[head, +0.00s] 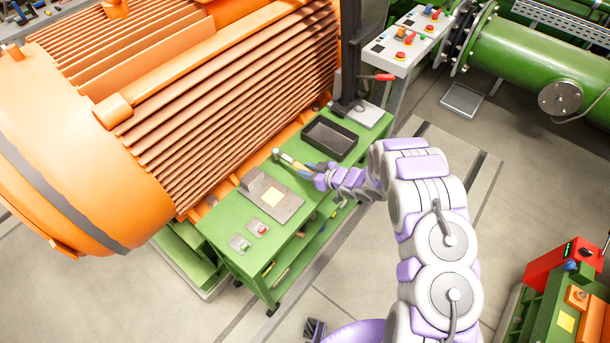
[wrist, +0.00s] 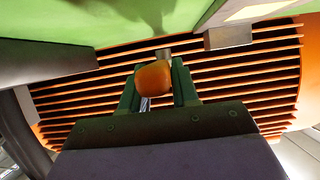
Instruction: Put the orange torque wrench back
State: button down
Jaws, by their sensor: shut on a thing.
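My gripper (head: 310,172) is over the green workbench in the head view. In the wrist view its two dark green fingers (wrist: 157,72) are shut on the orange torque wrench (wrist: 153,78), whose rounded orange handle end faces the camera. A short grey metal part shows beyond the handle. I cannot tell whether the wrench touches the bench.
A black open tray (head: 329,139) stands on the green bench (head: 221,228) behind my gripper. A large orange ribbed motor (head: 215,90) borders the bench's far side. A dark column (head: 357,50) rises behind the tray.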

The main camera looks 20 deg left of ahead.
aim_at(306, 181)
jog(key=shift+w+a, duration=0.3)
jog(key=shift+a, duration=0.25)
notch_tip(306, 181, down, 4)
jog(key=shift+r+b, duration=0.15)
jog(key=shift+b, duration=0.3)
jog(key=c, duration=0.8)
grip_release()
jog(key=shift+r, duration=0.1)
jog(key=shift+c, duration=0.2)
jog(key=shift+d, duration=0.15)
jog(key=p+v, duration=0.1)
jog(key=v, duration=1.1)
